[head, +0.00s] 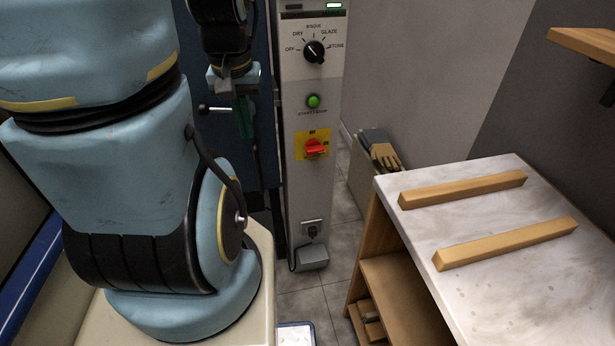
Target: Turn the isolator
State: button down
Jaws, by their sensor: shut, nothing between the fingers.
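The isolator (314,148) is a red rotary handle on a yellow plate, low on the front of a narrow light-grey control panel (301,190). OFF is marked above the handle and ON at its right. The handle lies roughly sideways, toward the ON mark. My gripper (244,130) hangs to the left of the panel, in front of a dark blue surface. Its fingers are shut and empty, and they are apart from the isolator. The fingertips are dark and hard to make out.
Above the isolator are a green button (313,101) and a black selector knob (314,52). A plug and cable (313,231) sit below. A bench (485,250) with two wooden bars stands at right. Gloves (381,152) lie behind it. Tiled floor shows between panel and bench.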

aim_at(313, 147)
jog(key=i+j+z, duration=0.1)
jog(key=j+z, duration=0.2)
jog(key=j, duration=0.35)
jog(key=i+j+z, duration=0.1)
jog(key=j+z, duration=0.2)
jog(key=j, duration=0.35)
